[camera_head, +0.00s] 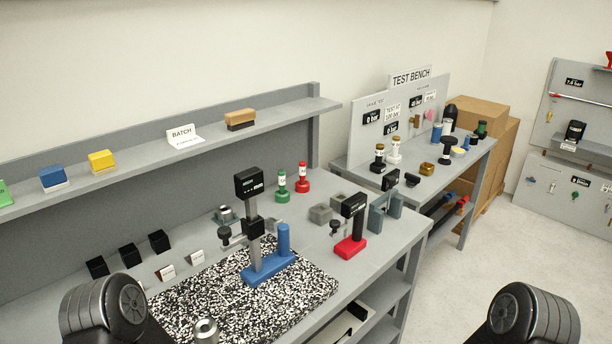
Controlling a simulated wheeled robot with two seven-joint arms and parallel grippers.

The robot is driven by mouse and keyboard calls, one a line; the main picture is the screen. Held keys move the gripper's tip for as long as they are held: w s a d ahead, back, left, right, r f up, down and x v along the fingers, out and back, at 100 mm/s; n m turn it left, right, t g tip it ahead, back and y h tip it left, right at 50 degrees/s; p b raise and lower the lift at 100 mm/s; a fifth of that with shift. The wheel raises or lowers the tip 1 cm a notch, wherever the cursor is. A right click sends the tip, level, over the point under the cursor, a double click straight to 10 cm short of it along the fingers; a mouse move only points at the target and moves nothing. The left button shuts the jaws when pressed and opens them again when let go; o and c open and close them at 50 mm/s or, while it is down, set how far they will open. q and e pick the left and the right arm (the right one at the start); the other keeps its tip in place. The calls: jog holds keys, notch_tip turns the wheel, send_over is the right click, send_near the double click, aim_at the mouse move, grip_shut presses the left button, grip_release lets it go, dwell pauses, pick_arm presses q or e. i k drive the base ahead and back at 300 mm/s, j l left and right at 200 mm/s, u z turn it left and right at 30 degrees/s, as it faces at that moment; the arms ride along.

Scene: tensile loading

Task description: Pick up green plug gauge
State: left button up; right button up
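The green plug gauge (282,187) stands upright at the back of the grey workbench (345,262), below the right part of the shelf. It has a green base, a pale label band and a green top. A similar red plug gauge (302,179) stands just to its right. Both are free of any gripper. Black rounded parts of my two arms show at the bottom left and bottom right. Neither of my grippers can be seen.
A blue-based gauge stand (268,268) rises from a speckled plate (215,285) in front of the green gauge. A red-based gauge (349,245) and small grey blocks (320,213) stand to the right. The shelf (215,128) overhangs the bench back.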

aim_at(281, 173)
jog(key=i+l, duration=0.45)
jog(key=l, duration=0.2)
jog(key=i+l+z, duration=0.1)
jog(key=i+l, duration=0.35)
jog(key=l, duration=0.25)
jog(key=i+l, duration=0.5)
jog(key=k+l+z, duration=0.05)
jog(key=l, duration=0.1)
